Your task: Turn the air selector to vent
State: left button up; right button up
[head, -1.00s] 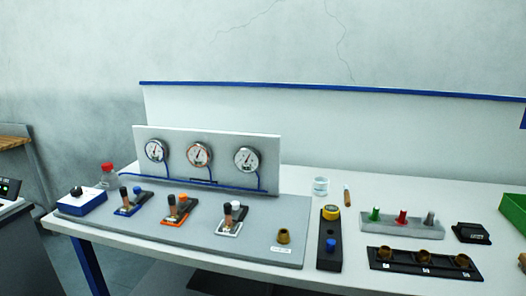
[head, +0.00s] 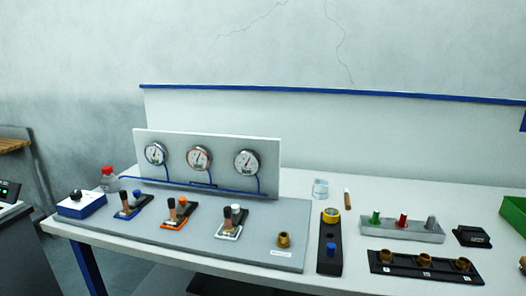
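A small blue-and-white box with a black knob on top (head: 76,195) stands at the left end of the bench. It may be the air selector, but its markings are too small to read, so I cannot tell its setting. Three lever valves stand on the grey panel: one on a blue base (head: 130,208), one on an orange base (head: 178,214) and one on a white base (head: 232,222). Each has a dark upright handle and a coloured knob. Three round gauges (head: 199,158) are on the upright board behind them. Neither gripper is in view.
To the right are a brass fitting (head: 284,240), a black unit with a yellow top and blue knob (head: 330,243), a grey block with coloured pegs (head: 402,229), a black rack with brass cups (head: 425,267) and a green bin (head: 514,214). A red-capped bottle (head: 108,181) stands behind the blue box.

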aim_at(76, 196)
jog(key=u, duration=1.25)
jog(key=i+j+z, duration=0.4)
jog(key=i+j, duration=0.8)
jog(key=j, duration=0.15)
